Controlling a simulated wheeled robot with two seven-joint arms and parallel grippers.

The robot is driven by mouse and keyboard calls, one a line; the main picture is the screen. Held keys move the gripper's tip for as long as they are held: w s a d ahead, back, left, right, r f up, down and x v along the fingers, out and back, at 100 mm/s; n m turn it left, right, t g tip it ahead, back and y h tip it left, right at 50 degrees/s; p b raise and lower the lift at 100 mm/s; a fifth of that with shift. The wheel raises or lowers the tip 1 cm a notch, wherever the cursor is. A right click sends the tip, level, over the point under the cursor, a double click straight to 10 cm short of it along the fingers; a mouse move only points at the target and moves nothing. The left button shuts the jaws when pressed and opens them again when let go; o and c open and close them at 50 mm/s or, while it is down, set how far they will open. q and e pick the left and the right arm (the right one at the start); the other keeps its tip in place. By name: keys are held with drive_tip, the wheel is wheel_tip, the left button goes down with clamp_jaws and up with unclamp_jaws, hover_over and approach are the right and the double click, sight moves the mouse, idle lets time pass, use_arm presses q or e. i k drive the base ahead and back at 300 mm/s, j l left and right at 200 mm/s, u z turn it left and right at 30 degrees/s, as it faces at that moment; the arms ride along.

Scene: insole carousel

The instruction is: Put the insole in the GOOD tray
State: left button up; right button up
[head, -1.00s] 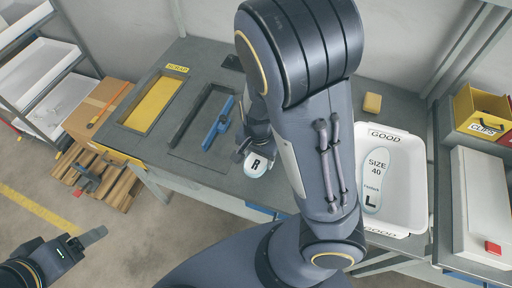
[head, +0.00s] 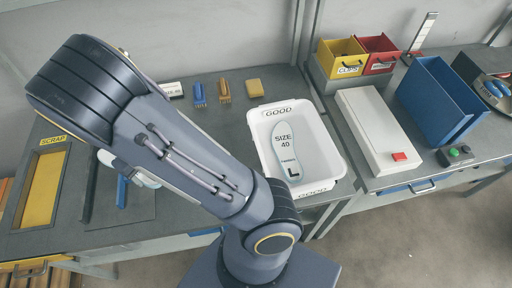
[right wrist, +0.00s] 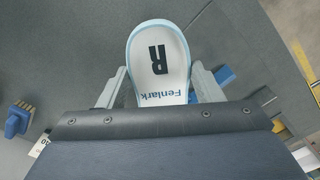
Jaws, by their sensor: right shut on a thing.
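A pale insole with a black R and the word Fenlark (right wrist: 158,60) sits between the two fingers of my right gripper (right wrist: 158,92), which is shut on it. In the head view this insole (head: 145,181) shows only as a pale edge behind my right arm, above the left table. The white GOOD tray (head: 334,158) stands right of my right arm. An insole marked L, size 40 (head: 283,142), lies in it, with free room beside it. My left gripper is out of view.
A yellow SCRAP opening (head: 41,188) is at the far left. A white box (head: 377,130), a blue bin (head: 440,101) and small bins stand on the right table.

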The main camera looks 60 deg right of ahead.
sight(305, 146)
drive_tip(key=z, duration=0.4)
drive_tip(key=l+z, duration=0.15)
drive_tip(key=z, duration=0.65)
drive_tip(key=l+z, duration=0.15)
drive_tip(key=z, duration=0.2)
